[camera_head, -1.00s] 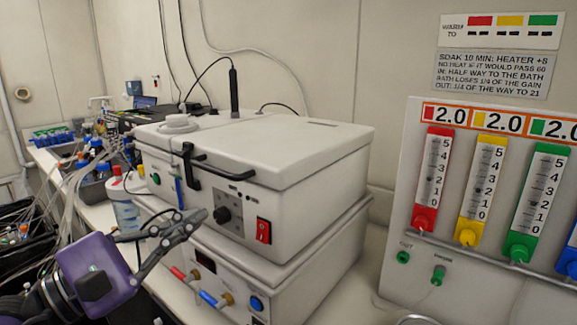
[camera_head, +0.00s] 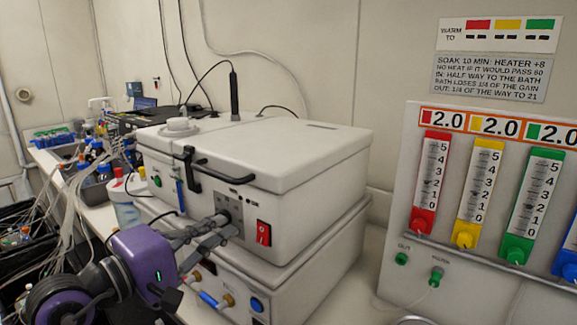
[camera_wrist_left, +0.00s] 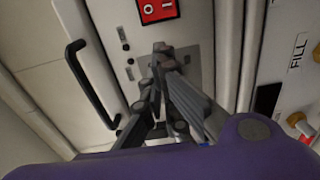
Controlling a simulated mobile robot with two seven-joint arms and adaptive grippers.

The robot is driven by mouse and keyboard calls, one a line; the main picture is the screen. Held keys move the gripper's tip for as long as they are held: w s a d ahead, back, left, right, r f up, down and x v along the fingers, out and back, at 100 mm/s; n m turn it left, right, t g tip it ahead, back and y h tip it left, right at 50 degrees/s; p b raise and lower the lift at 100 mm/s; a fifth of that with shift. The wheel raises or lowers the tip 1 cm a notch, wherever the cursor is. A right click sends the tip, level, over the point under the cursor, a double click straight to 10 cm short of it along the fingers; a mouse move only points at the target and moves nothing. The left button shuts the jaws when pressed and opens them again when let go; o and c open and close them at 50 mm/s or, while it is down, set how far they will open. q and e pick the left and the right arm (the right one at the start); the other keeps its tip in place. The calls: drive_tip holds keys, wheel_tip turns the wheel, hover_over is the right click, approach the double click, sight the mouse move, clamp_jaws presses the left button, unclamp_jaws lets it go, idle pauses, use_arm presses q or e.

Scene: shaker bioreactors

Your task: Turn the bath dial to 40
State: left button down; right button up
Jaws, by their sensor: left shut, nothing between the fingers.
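The bath (camera_head: 280,235) is a white box with a lid, a black handle and a front panel. Its black dial is hidden in the head view behind my left gripper (camera_head: 222,218), so its setting cannot be read. My left gripper is shut with nothing between its fingers, its tips at the grey dial plate (camera_head: 236,205). The wrist view shows the closed fingertips (camera_wrist_left: 162,52) in front of the same plate; whether they touch the dial I cannot tell. My right gripper is not in view.
A red rocker switch (camera_head: 263,233) sits right of the dial plate. The black lid handle (camera_head: 230,170) juts out above it. Red and blue hose fittings (camera_head: 208,298) stick out from the lower unit. A flowmeter panel (camera_head: 408,215) stands at the right.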

use_arm(q)
drive_tip(key=shift+w+d, duration=0.2)
drive_tip(key=shift+w, duration=0.1)
drive_tip(key=shift+r, duration=0.1)
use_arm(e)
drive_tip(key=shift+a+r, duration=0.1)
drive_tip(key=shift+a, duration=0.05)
use_arm(q)
drive_tip(key=shift+r, duration=0.15)
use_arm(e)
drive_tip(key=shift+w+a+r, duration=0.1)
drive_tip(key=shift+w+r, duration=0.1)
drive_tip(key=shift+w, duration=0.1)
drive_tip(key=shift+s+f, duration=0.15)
use_arm(q)
drive_tip(key=shift+w+a, duration=0.15)
drive_tip(key=shift+a, duration=0.05)
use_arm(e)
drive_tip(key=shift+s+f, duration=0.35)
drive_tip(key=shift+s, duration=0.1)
